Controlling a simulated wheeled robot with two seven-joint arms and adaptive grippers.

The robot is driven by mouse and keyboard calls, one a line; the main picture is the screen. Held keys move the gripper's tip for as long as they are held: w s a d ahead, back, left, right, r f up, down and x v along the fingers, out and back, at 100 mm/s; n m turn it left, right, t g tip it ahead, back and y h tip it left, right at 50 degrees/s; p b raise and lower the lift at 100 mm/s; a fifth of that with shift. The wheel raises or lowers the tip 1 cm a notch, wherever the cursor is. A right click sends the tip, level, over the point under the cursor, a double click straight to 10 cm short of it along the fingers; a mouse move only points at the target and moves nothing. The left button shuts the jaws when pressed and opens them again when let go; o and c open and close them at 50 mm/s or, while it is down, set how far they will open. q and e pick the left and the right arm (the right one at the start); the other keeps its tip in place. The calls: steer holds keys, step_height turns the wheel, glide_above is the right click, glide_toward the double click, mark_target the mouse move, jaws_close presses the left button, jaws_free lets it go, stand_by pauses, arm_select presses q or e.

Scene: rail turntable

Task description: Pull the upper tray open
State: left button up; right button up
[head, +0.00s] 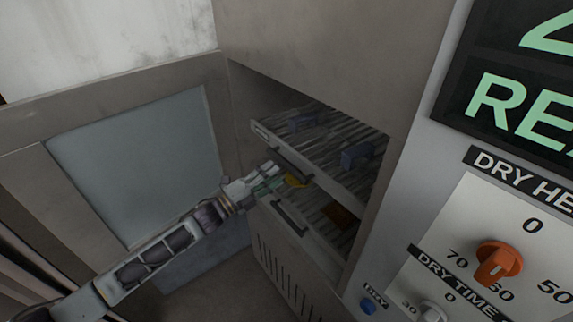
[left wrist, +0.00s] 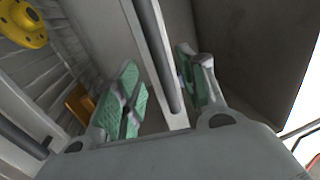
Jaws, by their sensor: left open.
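The upper tray (head: 335,188) is a slatted grey tray in the cabinet, with a dark bar handle (head: 292,163) on its front. Its surface shows behind the front edge, with two blue-grey blocks (head: 357,155) on it. My left gripper (head: 272,178) is open at this handle, coming from the left. In the left wrist view, the green-padded fingers of the left gripper (left wrist: 162,95) stand apart on either side of the handle bar (left wrist: 168,60). I cannot tell whether either finger touches it. My right gripper is not in view.
The cabinet door (head: 130,165) stands open at left. Below is a lower tray (head: 312,245) with its own handle (head: 288,218), a yellow part (head: 296,180) and an orange block (head: 340,215). A control panel with an orange knob (head: 499,262) is at right.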

mark_target(287, 166)
arm_select(q)
steer(key=shift+p+x, duration=0.5)
steer(key=shift+x, duration=2.65)
jaws_close()
